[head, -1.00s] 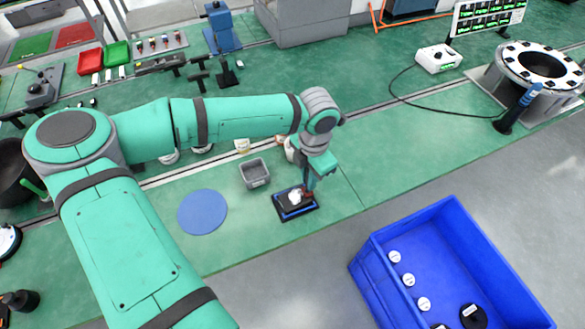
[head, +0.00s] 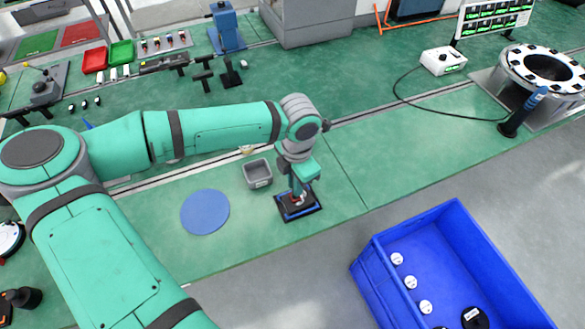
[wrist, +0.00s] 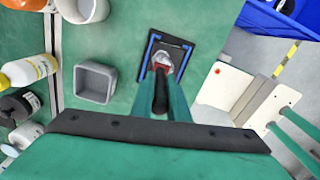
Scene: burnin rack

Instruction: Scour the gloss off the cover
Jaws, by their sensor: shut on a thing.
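The cover looks like a small pale, shiny piece (wrist: 163,60) on a black fixture (wrist: 178,46) with blue side strips. The fixture also shows near the bench's front edge in the head view (head: 312,211). My gripper (wrist: 163,103) is shut on a dark tool with a red part (wrist: 160,80), which looks like a scouring pad. The tool is over the near part of the cover and hides some of it. I cannot tell whether they touch. In the head view, my gripper (head: 299,187) is right above the fixture and hides most of the cover.
A grey open box (head: 257,172) and a flat blue disc (head: 205,211) lie left of the fixture. A blue crate (head: 372,262) is on the right. The green bench right of the fixture is clear.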

